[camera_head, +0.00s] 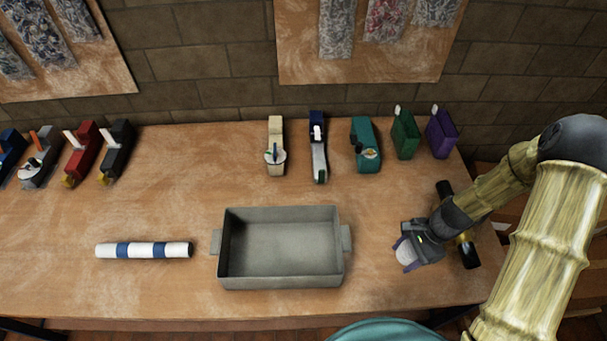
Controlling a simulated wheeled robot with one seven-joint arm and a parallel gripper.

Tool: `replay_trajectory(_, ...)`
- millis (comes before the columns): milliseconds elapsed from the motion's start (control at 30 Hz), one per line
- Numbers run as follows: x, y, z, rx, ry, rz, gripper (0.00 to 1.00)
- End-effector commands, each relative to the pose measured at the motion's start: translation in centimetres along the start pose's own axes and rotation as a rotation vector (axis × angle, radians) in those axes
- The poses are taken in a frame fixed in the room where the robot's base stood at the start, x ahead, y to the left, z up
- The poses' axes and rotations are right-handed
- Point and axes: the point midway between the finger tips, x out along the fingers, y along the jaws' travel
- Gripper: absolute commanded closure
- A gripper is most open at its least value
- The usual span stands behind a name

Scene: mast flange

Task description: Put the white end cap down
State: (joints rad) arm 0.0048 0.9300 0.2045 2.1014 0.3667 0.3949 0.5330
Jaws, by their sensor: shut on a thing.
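My gripper (404,260) is at the right of the workbench, to the right of the grey tray. Its jaws are shut on a small white thing, which I take to be the white end cap (401,246). The cap shows only in part between the purple-grey fingers. Whether it touches the bench top cannot be told from this view.
The grey tray (280,282) is empty, with a handle at each end. A white and blue striped tube (144,250) lies left of it. A black and gold cylinder (467,249) lies beside my wrist. Several tools and small holders, including a green one (404,137), line the back.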

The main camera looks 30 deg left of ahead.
Motion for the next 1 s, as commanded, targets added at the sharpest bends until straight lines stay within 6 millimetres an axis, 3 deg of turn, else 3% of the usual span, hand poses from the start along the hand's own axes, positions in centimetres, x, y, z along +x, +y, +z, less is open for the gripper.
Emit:
replay_trajectory(700,0.1,0.0,0.0,0.0,-0.002,0.001,0.69)
replay_trajectory(1000,3.3,0.1,-1.2,0.002,-0.006,0.003,0.69)
